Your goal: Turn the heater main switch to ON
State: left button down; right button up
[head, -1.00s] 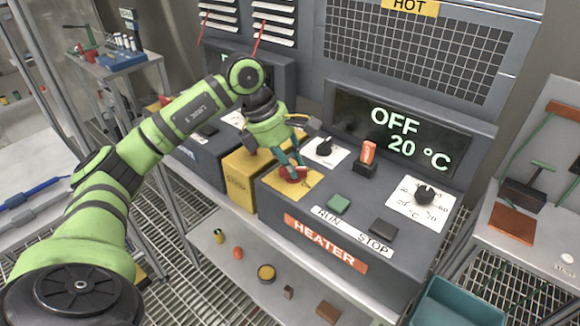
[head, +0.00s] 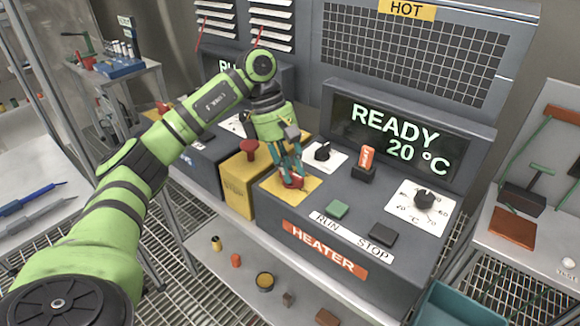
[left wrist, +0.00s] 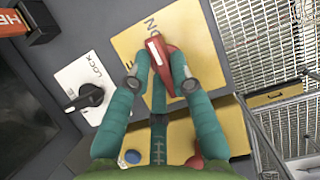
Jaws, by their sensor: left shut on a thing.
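The heater main switch is a red handle (head: 292,181) on a yellow plate (head: 283,190) at the left end of the heater console (head: 345,215). My left gripper (head: 291,176) is shut on it. In the left wrist view the red handle (left wrist: 162,62) with a white stripe sits between my left gripper's two teal fingers (left wrist: 162,78). The word ON on the yellow plate (left wrist: 133,28) shows just beyond the handle's tip. The heater display (head: 398,128) reads READY and 20 °C. My right gripper is not in view.
On the console are a black lock knob (head: 322,151), an orange-topped tag (head: 366,160), a green RUN button (head: 338,209), a dark STOP button (head: 383,234) and a temperature dial (head: 424,198). A yellow box with a red mushroom button (head: 249,147) stands close left of my gripper.

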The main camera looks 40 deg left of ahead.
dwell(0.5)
pick_arm(q)
jog(key=c, duration=1.1)
grip_release()
jog(key=v, duration=1.2)
jog(key=shift+d+r, duration=0.1)
